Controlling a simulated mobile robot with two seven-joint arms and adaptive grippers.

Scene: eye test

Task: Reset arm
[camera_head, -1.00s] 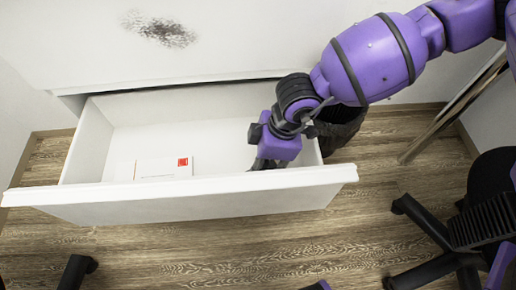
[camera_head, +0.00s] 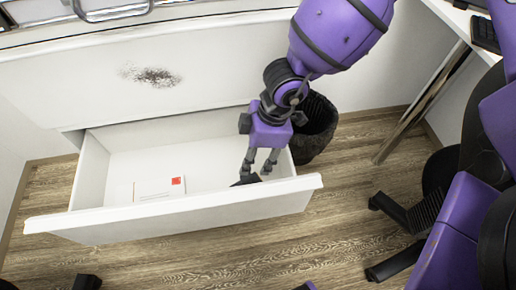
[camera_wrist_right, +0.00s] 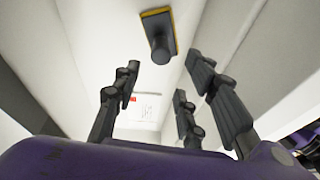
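My right gripper (camera_head: 257,172) hangs fingers-down over the right end of the open white drawer (camera_head: 190,211). Its fingers are spread, with nothing between them. In the right wrist view the gripper (camera_wrist_right: 160,85) also shows its fingers apart. A dark block with a knob and a yellow edge (camera_wrist_right: 157,36) lies in the drawer beyond the fingertips. In the head view this dark thing (camera_head: 246,181) shows partly, close to the fingertips; I cannot tell if they touch it. My left gripper is not in view.
A white card with a red mark (camera_head: 160,188) lies in the drawer. A black waste bin (camera_head: 317,130) stands right of the drawer. A metal table leg (camera_head: 420,105) and a dark chair base (camera_head: 395,212) are farther right. Wooden floor (camera_head: 220,258) lies in front.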

